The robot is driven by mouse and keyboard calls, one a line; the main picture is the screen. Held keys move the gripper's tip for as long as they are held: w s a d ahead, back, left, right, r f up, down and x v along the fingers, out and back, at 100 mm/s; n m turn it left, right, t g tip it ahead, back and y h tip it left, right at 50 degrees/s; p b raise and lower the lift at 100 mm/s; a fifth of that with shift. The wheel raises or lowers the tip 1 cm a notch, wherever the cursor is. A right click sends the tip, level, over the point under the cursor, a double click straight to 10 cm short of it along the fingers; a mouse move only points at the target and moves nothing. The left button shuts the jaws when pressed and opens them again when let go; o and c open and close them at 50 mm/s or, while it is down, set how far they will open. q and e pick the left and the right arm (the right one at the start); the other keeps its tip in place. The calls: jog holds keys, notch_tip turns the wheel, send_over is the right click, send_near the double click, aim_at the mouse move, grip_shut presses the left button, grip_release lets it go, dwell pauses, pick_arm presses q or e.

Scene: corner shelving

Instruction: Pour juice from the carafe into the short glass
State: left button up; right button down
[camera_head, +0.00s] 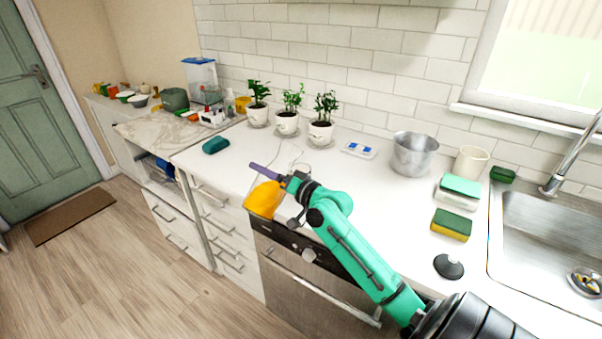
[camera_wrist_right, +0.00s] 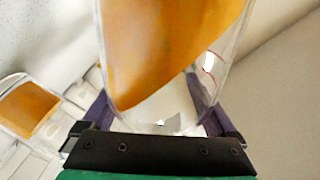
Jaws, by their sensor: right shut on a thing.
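The carafe (camera_head: 263,199) holds orange juice and is tilted at the front edge of the white counter. My right gripper (camera_head: 272,174), with purple fingers, is shut on it. In the right wrist view the carafe (camera_wrist_right: 165,55) fills the middle between my gripper's fingers (camera_wrist_right: 157,118), and its juice surface slants. A clear short glass (camera_head: 299,169) stands on the counter just behind the gripper, partly hidden by it. At the left of the right wrist view, a clear glass (camera_wrist_right: 30,108) shows orange liquid inside. No falling stream can be made out. My left gripper is not in view.
Three potted plants (camera_head: 287,122) stand along the back wall. A metal pot (camera_head: 413,154), a cream cup (camera_head: 470,163), sponges (camera_head: 452,224) and a sink (camera_head: 545,235) are at the right.

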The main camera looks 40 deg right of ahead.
jog(key=n, duration=0.1)
jog(key=n+b, duration=0.1)
jog(key=shift+d+r+n, duration=0.15)
jog(key=shift+r+n, duration=0.15)
jog(key=shift+r, duration=0.1)
jog(key=shift+a+r+n, duration=0.35)
jog(key=shift+a+n, duration=0.05)
jog(key=shift+n, duration=0.7)
jog(key=n, duration=0.4)
jog(key=shift+a+f+n+b, duration=0.35)
jog(key=shift+n+b, duration=0.05)
notch_tip(320, 180, up, 6)
jog(key=p, duration=0.6)
jog(key=shift+s+r, duration=0.1)
jog(key=shift+r, duration=0.05)
jog(key=shift+f, duration=0.25)
